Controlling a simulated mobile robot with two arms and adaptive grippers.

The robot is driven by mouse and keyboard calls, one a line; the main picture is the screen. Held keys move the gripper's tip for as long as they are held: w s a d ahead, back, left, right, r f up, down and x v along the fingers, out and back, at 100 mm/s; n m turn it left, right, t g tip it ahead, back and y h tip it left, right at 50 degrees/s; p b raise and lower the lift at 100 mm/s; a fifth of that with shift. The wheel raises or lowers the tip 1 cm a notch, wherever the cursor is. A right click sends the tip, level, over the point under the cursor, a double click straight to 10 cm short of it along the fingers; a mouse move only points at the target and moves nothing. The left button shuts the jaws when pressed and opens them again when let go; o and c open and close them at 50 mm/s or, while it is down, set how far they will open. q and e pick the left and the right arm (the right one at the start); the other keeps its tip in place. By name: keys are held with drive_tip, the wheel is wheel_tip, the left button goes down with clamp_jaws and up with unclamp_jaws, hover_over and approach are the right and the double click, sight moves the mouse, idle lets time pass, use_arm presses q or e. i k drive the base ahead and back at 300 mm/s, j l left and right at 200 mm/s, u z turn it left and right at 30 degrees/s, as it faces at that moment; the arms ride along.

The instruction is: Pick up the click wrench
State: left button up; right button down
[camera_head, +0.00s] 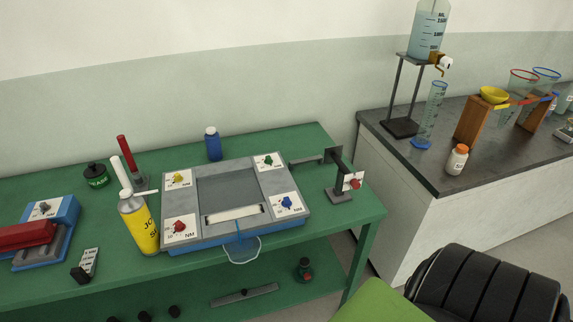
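I cannot make out for sure which thing is the click wrench. A grey and blue torque panel (273,185) with four coloured knobs and "NM" labels lies on the green bench (330,216). A red cylinder (124,148) and a white cylinder (120,171) stand tilted behind a yellow bottle (140,228). A grey strip with a black end (87,263) lies at the front left. A long grey bar (245,297) lies on the lower shelf. Neither of my grippers is in view.
A red and blue device (25,236) sits at the bench's left end. A blue bottle (213,144) and a dark bracket (339,177) stand behind and right of the panel. A black ribbed shape (490,290) fills the lower right. A separate dark-topped counter (440,150) holds glassware.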

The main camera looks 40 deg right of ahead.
sight(332, 154)
drive_tip(key=z, duration=1.75)
drive_tip(key=i+u, duration=0.3)
drive_tip(key=u, duration=0.15)
